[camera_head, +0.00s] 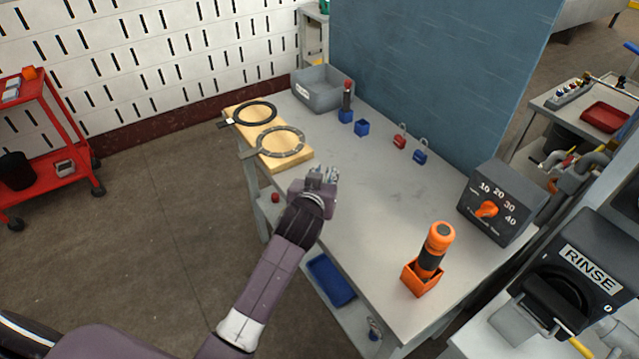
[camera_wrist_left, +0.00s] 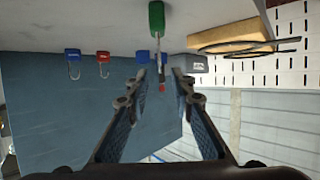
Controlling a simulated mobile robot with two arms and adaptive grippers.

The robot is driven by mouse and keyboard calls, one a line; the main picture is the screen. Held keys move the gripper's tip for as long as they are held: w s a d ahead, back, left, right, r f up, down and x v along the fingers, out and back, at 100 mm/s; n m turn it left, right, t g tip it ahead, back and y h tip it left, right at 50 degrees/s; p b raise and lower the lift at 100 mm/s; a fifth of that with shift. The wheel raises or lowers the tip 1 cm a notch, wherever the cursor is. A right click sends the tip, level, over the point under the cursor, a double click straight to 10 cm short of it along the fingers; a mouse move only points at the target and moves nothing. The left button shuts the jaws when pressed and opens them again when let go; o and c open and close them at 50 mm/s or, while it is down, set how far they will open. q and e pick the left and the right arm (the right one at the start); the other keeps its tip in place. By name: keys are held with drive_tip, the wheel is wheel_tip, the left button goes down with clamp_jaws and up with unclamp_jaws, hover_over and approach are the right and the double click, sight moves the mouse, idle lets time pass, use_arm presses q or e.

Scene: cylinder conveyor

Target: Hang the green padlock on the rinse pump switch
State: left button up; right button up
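The green padlock (camera_wrist_left: 156,17) shows in the left wrist view, which is upside down, with its shackle beyond the gap between my fingers. In the head view I cannot make it out; my left gripper seems to hide it. My left gripper (camera_head: 324,174) is over the left edge of the grey table. In the wrist view its fingers (camera_wrist_left: 156,82) are spread, with nothing between them that I can see held. The rinse pump switch (camera_head: 592,262) is a dark box labelled RINSE with a black handle, at the lower right of the head view. My right gripper is not in view.
A red padlock (camera_head: 399,141) and a blue padlock (camera_head: 420,158) stand near the blue panel. Small blue boxes (camera_head: 361,128), a grey bin (camera_head: 322,92) and rings on wooden boards (camera_head: 297,160) lie behind. An orange-topped cylinder (camera_head: 437,241) and a dial box (camera_head: 497,203) stand right.

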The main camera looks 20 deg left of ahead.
use_arm(q)
drive_tip(key=a+v, duration=0.1)
drive_tip(key=v, duration=0.7)
drive_tip(key=shift+d+b, duration=0.3)
drive_tip(key=shift+d, duration=0.2)
